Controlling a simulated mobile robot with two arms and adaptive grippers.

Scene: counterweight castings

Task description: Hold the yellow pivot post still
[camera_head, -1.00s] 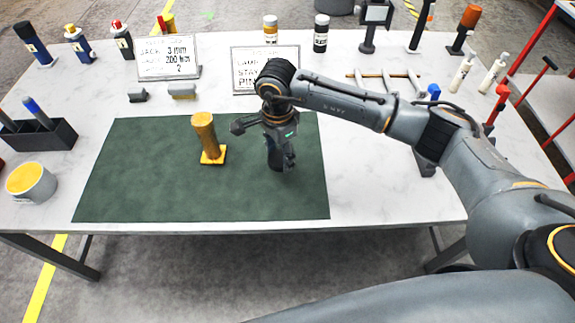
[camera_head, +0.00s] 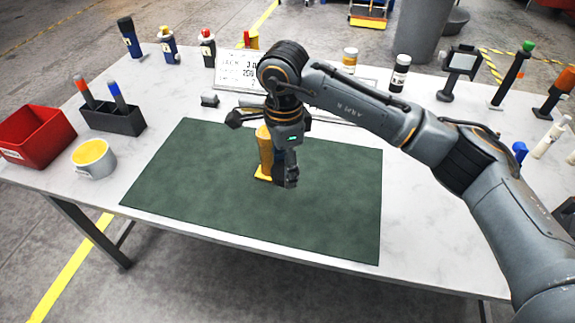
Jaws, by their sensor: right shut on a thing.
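The yellow pivot post (camera_head: 265,153) stands upright on its square foot on the green mat (camera_head: 335,200), near the mat's middle. My right gripper (camera_head: 284,172) points down at the post's right side and is shut on it. The gripper's body covers the post's top and right part, and the far finger is hard to make out. My left gripper is not in view.
A red bin (camera_head: 37,137), a yellow-topped pot (camera_head: 93,158) and a dark pen holder (camera_head: 112,119) stand at the left. A sign (camera_head: 232,63), partly behind my arm, and several bottles line the back. The mat's front is clear.

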